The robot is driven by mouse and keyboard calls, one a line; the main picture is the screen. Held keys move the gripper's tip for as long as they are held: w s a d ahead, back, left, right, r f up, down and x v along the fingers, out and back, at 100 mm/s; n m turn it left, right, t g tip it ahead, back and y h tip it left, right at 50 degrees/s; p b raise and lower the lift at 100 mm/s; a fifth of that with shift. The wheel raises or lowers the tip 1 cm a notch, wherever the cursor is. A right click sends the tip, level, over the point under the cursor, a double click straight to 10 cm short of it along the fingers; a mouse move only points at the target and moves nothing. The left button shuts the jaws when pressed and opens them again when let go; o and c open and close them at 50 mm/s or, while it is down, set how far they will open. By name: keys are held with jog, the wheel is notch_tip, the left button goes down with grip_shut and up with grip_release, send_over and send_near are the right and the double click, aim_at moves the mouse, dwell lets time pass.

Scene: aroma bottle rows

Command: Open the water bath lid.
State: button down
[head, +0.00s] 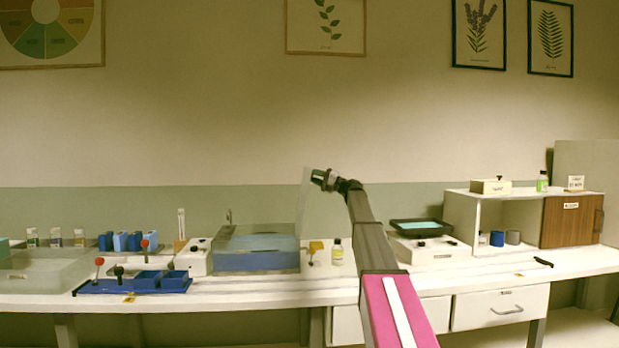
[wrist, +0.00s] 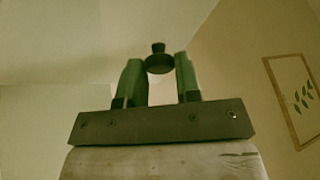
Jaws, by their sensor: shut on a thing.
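The water bath (head: 256,262) is a blue-grey tank on the bench, with its water surface uncovered in the head view. Its pale, see-through lid (head: 304,208) stands nearly upright at the tank's right edge. My gripper (head: 316,177) is at the top of the lid, reaching in from the right. In the wrist view, my gripper's green fingers (wrist: 159,72) are on either side of the black lid knob (wrist: 159,62), shut on it. The lid's outline is hard to make out in the wrist view.
A white control box (head: 194,258) stands left of the bath. A small bottle (head: 337,252) and a yellow item (head: 316,246) stand to its right. A black tray (head: 421,227) sits farther right. A blue rack (head: 133,285) is at the front left. The air above the bath is clear.

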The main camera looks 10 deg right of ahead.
jog(key=shift+d+f, duration=0.1)
jog(key=shift+d, duration=0.15)
jog(key=c, duration=0.8)
grip_release()
jog(key=v, duration=1)
jog(key=shift+d+f, duration=0.2)
jog(key=shift+d, duration=0.1)
jog(key=shift+s, duration=0.15)
jog(key=shift+s, duration=0.1)
